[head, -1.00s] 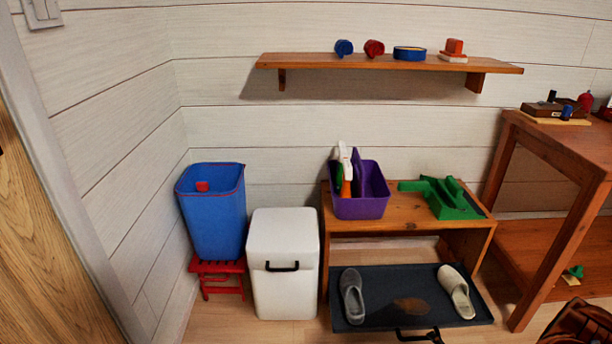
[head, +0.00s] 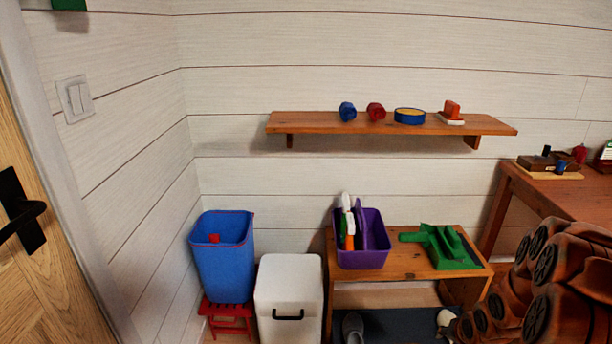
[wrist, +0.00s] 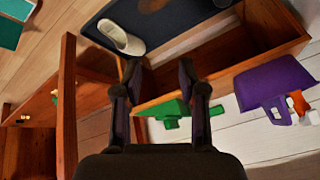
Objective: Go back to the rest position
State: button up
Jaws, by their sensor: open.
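My gripper (wrist: 160,80) shows in the wrist view with its two dark fingers apart and nothing between them. Past the fingertips are the wooden bench (wrist: 225,75), a green dustpan-like piece (wrist: 178,113) and a pale slipper (wrist: 120,38) on a dark tray. In the head view my brown jointed arm fills the lower right, folded in front of the table; the gripper itself does not show there.
A wooden bench (head: 400,262) carries a purple caddy (head: 362,256) and the green piece (head: 442,250). A white bin (head: 289,290) and a blue bin (head: 222,270) stand to the left. A wall shelf (head: 300,122) holds small items. A table (head: 560,195) stands at right.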

jog(key=s+a+r+n+g+p, duration=0.1)
jog(key=s+a+r+p, duration=0.3)
jog(key=r, duration=0.6)
jog(key=s+a+r+n+g+h+p, duration=0.1)
jog(key=s+a+r+g+p, duration=0.25)
jog(key=r, duration=0.65)
jog(key=s+a+r+n+p, duration=0.1)
jog(key=s+a+r+p, duration=0.25)
jog(key=s+r, duration=0.45)
jog(key=s+a+r+n+g+p, duration=0.1)
jog(key=s+a+r+p, duration=0.2)
jog(key=s+r, duration=0.3)
jog(key=s+a+r+n+g+y+p, duration=0.1)
jog(key=s+a+r+p, duration=0.2)
jog(key=s+r, duration=0.3)
jog(key=s+a+r+n+g+p, duration=0.1)
jog(key=s+a+r+p, duration=0.3)
jog(key=s+r, duration=0.2)
jog(key=shift+s+r, duration=0.4)
jog(key=shift+r, duration=0.55)
